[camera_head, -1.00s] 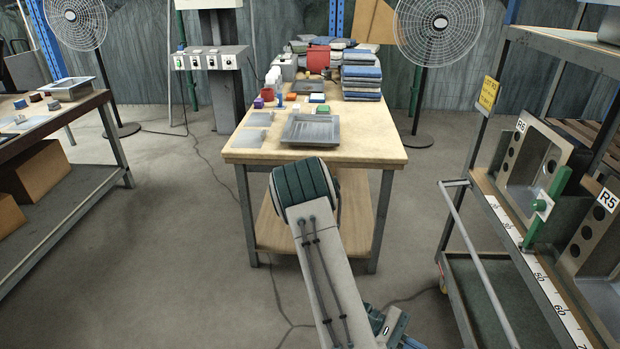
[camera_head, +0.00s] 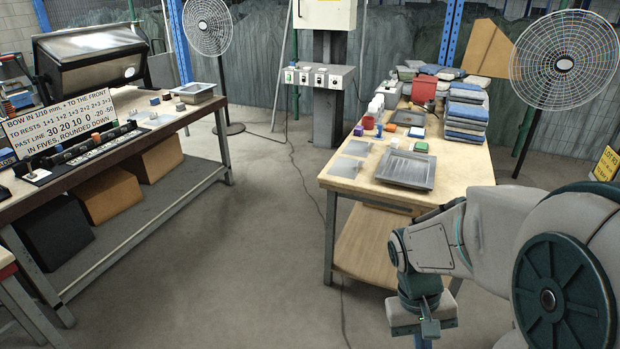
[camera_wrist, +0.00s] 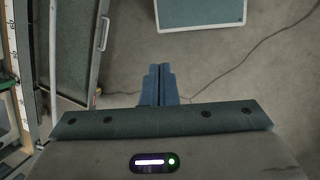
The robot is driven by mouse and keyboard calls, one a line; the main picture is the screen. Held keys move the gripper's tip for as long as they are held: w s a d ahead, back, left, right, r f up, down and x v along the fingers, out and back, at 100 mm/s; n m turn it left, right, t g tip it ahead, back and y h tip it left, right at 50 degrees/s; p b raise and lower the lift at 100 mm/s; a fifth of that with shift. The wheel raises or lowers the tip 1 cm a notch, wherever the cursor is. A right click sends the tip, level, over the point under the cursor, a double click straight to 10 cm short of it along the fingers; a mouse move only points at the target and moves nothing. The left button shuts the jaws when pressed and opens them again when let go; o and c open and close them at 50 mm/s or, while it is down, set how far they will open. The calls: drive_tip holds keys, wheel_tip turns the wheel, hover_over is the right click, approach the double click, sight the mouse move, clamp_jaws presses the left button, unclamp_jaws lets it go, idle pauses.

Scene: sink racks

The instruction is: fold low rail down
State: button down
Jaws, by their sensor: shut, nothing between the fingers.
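In the wrist view, my gripper (camera_wrist: 160,69) points down over the floor, its two blue fingers together and empty. The wheeled rack's edge shows at the left of that view, with a long grey bar (camera_wrist: 98,52) along a dark green shelf (camera_wrist: 72,45). This bar looks like the low rail; I cannot tell its angle from here. My gripper is to the right of it and apart from it. The head view does not show the rack or the rail now; my arm fills its lower right.
A work table (camera_head: 340,187) with a grey tray (camera_head: 407,169) and stacked cloths stands beside my arm. A bench with a sign (camera_head: 75,125) is at the left. A scale strip (camera_wrist: 13,60) runs along the rack. The floor between the tables is clear, apart from cables.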

drive_tip(key=a+r+t+y+p, duration=0.1)
drive_tip(key=a+r+t+p, duration=0.3)
drive_tip(key=r, duration=0.8)
drive_tip(key=shift+w+a+r+t+y, duration=0.2)
drive_tip(key=shift+a+r+t+y, duration=0.2)
drive_tip(key=shift+a+t, duration=0.5)
drive_tip(key=c, duration=1.4)
unclamp_jaws()
drive_tip(key=shift+a+r, duration=0.25)
drive_tip(key=shift+o, duration=0.2)
drive_tip(key=shift+d, duration=0.15)
